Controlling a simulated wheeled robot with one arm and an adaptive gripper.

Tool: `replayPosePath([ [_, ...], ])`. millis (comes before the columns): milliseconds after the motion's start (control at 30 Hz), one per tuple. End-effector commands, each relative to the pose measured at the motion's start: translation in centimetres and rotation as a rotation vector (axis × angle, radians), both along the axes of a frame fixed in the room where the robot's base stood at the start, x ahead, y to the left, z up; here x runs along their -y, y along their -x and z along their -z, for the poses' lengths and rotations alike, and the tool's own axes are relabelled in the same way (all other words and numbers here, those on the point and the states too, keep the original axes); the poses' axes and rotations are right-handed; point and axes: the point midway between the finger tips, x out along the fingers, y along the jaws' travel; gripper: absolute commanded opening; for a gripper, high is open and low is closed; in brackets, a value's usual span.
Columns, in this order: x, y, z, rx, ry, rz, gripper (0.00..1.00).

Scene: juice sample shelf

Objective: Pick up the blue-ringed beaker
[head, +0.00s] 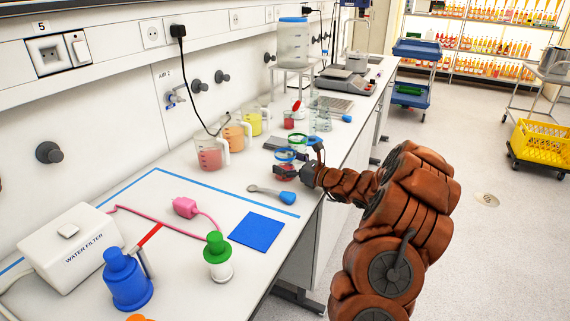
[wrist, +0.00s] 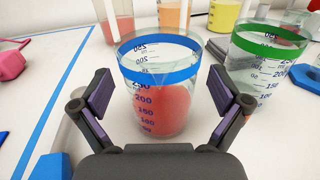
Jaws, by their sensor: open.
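The blue-ringed beaker (wrist: 160,85) is clear glass with a blue band near its rim and blue scale marks, and it stands upright in the wrist view. Something round and red shows in or through its lower part. My gripper (wrist: 168,102) is open, with one finger on each side of this beaker; a small gap shows on both sides. In the head view my gripper (head: 290,164) reaches in from the right at the bench, and the blue-ringed beaker (head: 284,167) is partly hidden by it.
A green-ringed beaker (wrist: 264,65) stands close on the right, just behind the right finger. Jugs of red (head: 209,154), orange (head: 236,133) and yellow (head: 254,122) liquid stand behind. A blue-handled tool (head: 286,198) lies in front.

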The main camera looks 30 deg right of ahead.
Motion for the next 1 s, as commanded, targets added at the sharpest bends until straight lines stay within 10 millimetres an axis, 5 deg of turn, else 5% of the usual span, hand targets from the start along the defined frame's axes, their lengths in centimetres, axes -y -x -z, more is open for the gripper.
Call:
replayPosePath([
  [333, -0.21, -0.58, 0.01, 0.001, 0.000, 0.000, 0.97],
  [1000, -0.20, -0.57, 0.01, 0.000, 0.000, 0.000, 0.27],
])
